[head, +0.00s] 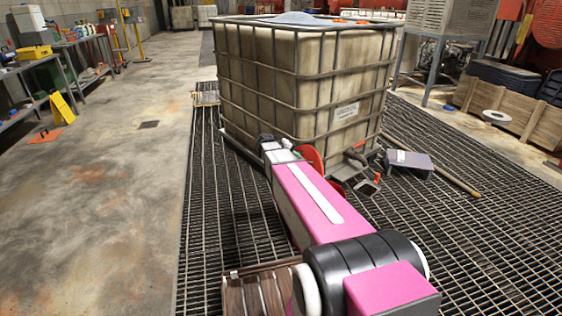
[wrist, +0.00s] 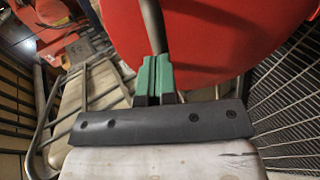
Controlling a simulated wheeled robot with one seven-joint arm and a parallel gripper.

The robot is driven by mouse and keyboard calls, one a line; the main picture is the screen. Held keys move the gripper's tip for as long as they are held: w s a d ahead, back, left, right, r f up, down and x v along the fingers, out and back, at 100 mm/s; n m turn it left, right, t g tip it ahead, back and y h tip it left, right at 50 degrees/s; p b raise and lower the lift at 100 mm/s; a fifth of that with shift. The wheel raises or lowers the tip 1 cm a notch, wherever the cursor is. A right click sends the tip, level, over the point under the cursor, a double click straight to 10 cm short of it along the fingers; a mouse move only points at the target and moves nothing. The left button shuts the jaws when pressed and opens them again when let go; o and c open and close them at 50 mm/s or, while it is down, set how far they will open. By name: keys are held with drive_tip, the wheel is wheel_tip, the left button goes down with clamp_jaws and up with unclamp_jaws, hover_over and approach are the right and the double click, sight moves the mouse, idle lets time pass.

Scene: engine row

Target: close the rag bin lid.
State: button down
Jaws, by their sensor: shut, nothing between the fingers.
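The rag bin is mostly hidden behind my arm in the head view. A red rounded piece that looks like its lid (head: 313,157) stands steeply tilted, just right of my arm's far end. A bit of red below it may be the bin body (head: 336,188). In the wrist view a large, smooth red surface (wrist: 215,40) with a curved lower edge fills the top; I cannot tell whether it is lid or body. My gripper (wrist: 153,65) has its green fingers together and empty, close before this red surface. Contact cannot be told.
A caged white tank (head: 300,85) stands right behind the bin on the grating (head: 460,240). A grey box (head: 408,163) and a long pole (head: 440,167) lie to its right. The concrete floor (head: 100,220) at left is largely clear, with a yellow sign (head: 61,109) farther back.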

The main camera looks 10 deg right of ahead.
sight(310, 152)
drive_tip(key=d+y, duration=0.1)
drive_tip(key=d, duration=0.2)
drive_tip(key=w+d+f+y, duration=0.1)
drive_tip(key=d, duration=0.2)
drive_tip(key=d+f+y, duration=0.1)
drive_tip(key=d, duration=0.2)
drive_tip(key=shift+w+g, duration=0.3)
drive_tip(key=shift+w, duration=0.1)
drive_tip(key=w+d+f+g+y, duration=0.1)
drive_tip(key=w+d+f+y, duration=0.1)
drive_tip(key=d+f+y, duration=0.7)
drive_tip(key=shift+w+d+f+g, duration=0.35)
drive_tip(key=shift+d+f, duration=3.45)
drive_tip(key=shift+f, duration=1)
drive_tip(key=shift+f, duration=0.1)
wheel_tip(310, 152, up, 14)
drive_tip(key=d, duration=0.2)
drive_tip(key=shift+w+d+r, duration=0.25)
drive_tip(key=shift+w+d, duration=0.1)
